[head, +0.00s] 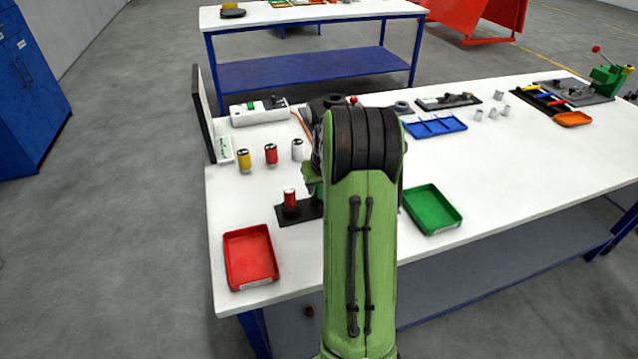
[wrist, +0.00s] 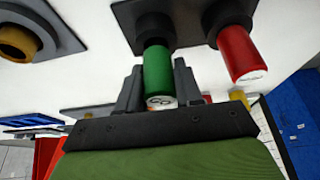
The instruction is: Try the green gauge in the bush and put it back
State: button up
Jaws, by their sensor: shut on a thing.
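The green gauge (wrist: 157,70) is a cylinder with a white marked end, between the two fingers of my gripper (wrist: 157,88) in the wrist view. My gripper is shut on it. Its far end meets a black round holder (wrist: 152,28); how deep it sits I cannot tell. A red gauge (wrist: 240,52) stands in the neighbouring black holder, and it also shows in the head view (head: 290,197). A brass-coloured bush (wrist: 17,42) in a dark block is at the upper left of the wrist view. In the head view my arm hides the gripper and the green gauge.
A red tray (head: 250,258) lies at the front left of the white table and a green tray (head: 433,209) right of my arm. Yellow (head: 244,160), red (head: 271,154) and white (head: 297,149) cylinders stand behind. A blue tray (head: 436,125) is further back.

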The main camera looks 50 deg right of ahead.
jog(key=shift+f, duration=0.35)
jog(key=o, duration=1.2)
jog(key=shift+c, duration=0.2)
jog(key=shift+r, duration=0.1)
jog(key=p+v, duration=0.3)
jog(key=v, duration=1.2)
jog(key=shift+s+r, duration=0.2)
jog(key=shift+r, duration=0.1)
